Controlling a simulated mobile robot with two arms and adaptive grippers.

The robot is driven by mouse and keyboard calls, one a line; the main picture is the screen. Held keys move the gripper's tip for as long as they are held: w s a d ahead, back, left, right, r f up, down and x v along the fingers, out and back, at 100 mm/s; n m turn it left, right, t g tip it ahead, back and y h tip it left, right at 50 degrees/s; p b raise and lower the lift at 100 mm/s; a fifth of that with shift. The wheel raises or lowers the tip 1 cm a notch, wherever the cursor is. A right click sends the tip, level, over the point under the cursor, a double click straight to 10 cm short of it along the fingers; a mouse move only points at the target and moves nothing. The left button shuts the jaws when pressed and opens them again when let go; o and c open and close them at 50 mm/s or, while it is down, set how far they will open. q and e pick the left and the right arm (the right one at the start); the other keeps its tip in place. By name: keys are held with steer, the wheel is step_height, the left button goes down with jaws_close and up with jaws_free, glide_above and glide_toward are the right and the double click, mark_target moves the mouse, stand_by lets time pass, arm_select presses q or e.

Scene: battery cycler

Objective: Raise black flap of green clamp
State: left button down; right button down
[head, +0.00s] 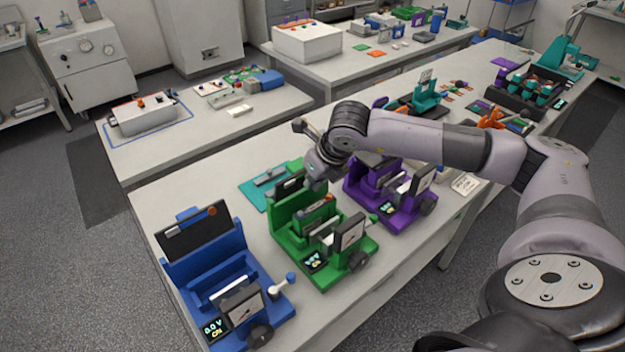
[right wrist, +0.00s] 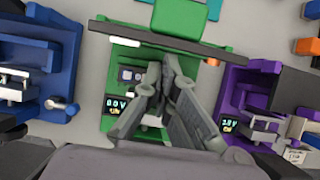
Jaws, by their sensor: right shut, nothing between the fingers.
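The green clamp (head: 288,240) stands on the bench between the blue and purple ones. Its black flap (head: 289,184) stands raised at the clamp's back, partly hidden by my right gripper. In the right wrist view the flap (right wrist: 215,47) shows nearly edge-on as a long dark bar across the green body (right wrist: 180,17). My right gripper (head: 318,182) is over the back of the green clamp. In the right wrist view its fingertips (right wrist: 165,66) are together and empty, close to the flap; I cannot tell whether they touch it. My left gripper is not in view.
The blue clamp (head: 207,262) is at the left, with its dark flap up. The purple clamp (head: 402,218) is close on the right. A teal tray (head: 253,193) lies behind the green clamp. Bare bench (head: 160,200) shows at the back left.

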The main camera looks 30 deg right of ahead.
mark_target(299, 168)
steer(key=shift+w+r+g, duration=0.25)
steer(key=shift+w+g, duration=0.15)
steer(key=shift+g, duration=0.2)
steer(key=shift+w+a, duration=0.1)
steer(key=w+b, duration=0.1)
steer(key=b, duration=0.2)
steer(key=shift+w+r, duration=0.3)
steer(key=shift+w, duration=0.1)
steer(key=shift+w+a+r+b, duration=0.1)
steer(key=shift+w+r+b, duration=0.25)
steer(key=shift+w+b, duration=0.6)
steer(key=shift+s, duration=0.15)
